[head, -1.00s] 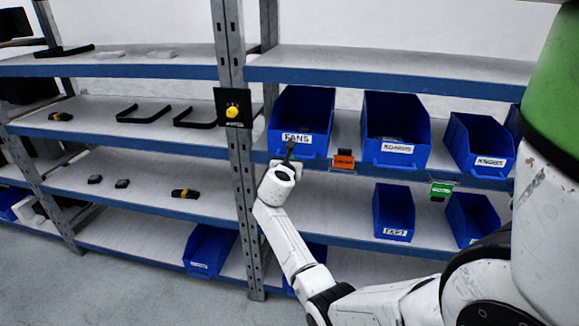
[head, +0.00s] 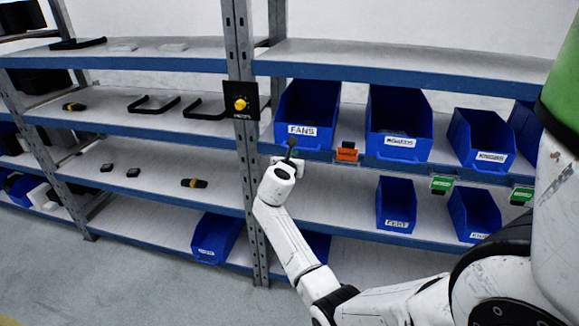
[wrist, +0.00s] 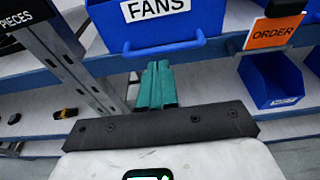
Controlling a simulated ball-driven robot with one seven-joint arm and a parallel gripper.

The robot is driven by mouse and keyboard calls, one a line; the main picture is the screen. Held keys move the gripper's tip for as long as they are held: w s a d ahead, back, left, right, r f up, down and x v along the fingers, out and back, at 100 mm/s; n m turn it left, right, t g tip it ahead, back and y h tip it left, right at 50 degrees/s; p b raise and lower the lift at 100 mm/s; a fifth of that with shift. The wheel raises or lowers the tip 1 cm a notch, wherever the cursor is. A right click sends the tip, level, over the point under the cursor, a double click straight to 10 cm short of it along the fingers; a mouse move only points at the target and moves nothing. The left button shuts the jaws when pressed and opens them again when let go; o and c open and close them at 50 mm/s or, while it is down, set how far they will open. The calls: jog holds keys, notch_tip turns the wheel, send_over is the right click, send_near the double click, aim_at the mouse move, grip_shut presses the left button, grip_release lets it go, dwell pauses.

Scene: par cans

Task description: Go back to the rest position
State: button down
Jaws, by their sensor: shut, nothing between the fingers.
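My gripper (wrist: 156,88) shows in the wrist view with its teal fingers together and nothing between them. In the head view my gripper (head: 290,150) is small and dark at the end of my white arm, in front of the shelf edge just below the blue FANS bin. The blue FANS bin (head: 307,110) stands on the shelf; in the wrist view its front (wrist: 155,35) is just beyond and above my fingertips. I cannot tell if the fingers touch anything.
Blue bins, including one to the right (head: 398,120), fill the right shelves. An orange tag (head: 347,152) hangs on the shelf edge. Grey floor (head: 130,285) lies clear at lower left.

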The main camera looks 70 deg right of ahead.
jog(key=v, duration=0.8)
jog(key=shift+a+f, duration=0.15)
jog(key=shift+a, duration=0.05)
jog(key=s+a+f+m+t+y, duration=0.1)
jog(key=a+f+m+y, duration=0.3)
jog(key=a+f+m, duration=0.45)
jog(key=s+a+f+m+y, duration=0.1)
jog(key=a+f+m+y, duration=0.4)
jog(key=a, duration=0.7)
jog(key=s+a+f+m+y, duration=0.3)
jog(key=s+a, duration=0.3)
jog(key=a, duration=0.4)
jog(key=s+a+f+m+g+y, duration=0.1)
jog(key=s+a+f+m+y, duration=0.2)
jog(key=s+a, duration=0.3)
jog(key=a, duration=0.4)
